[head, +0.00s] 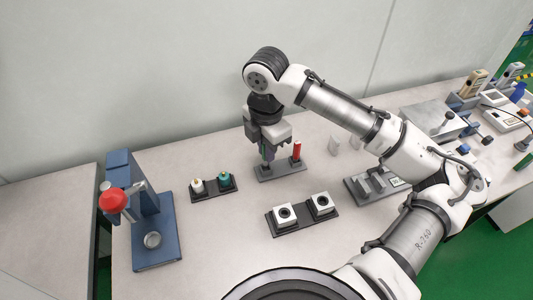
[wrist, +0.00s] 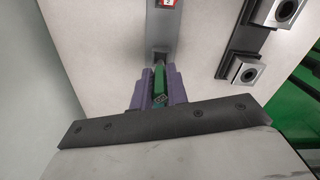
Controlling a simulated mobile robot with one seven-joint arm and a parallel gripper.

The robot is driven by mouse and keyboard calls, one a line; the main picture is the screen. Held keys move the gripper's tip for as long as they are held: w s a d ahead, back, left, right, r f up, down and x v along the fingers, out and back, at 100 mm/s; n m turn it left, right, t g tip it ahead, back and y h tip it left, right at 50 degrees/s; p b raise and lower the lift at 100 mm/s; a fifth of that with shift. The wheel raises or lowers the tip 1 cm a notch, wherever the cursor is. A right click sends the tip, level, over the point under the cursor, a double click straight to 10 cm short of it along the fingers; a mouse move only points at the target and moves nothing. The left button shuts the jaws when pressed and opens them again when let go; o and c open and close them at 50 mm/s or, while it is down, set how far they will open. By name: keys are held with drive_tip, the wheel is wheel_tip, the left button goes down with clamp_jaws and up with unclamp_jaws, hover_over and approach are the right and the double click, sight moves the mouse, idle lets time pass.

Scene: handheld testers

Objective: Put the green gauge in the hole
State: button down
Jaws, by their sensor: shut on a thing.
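My gripper (head: 266,157) points down over the left end of a grey gauge stand (head: 281,174). It is shut on the green gauge (wrist: 160,82), which shows between the purple fingers in the wrist view. In the head view only a thin green strip of it shows. I cannot tell whether its lower end sits in the stand or just above it. A red gauge (head: 297,150) stands upright in the stand's right end. Two white blocks with dark round holes, a left one (head: 284,215) and a right one (head: 321,204), sit on a dark base in front.
A blue press with a red knob (head: 113,200) stands at the left. A small tray (head: 213,188) holds a white-and-yellow piece and a teal piece. A grey fixture (head: 370,187) is at the right, with several devices beyond it. The table between stand and blocks is clear.

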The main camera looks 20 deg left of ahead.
drive_tip(key=shift+f, duration=1.2)
drive_tip(key=shift+f, duration=0.15)
drive_tip(key=c, duration=1.4)
unclamp_jaws()
wheel_tip(320, 180, up, 12)
drive_tip(key=shift+r, duration=0.2)
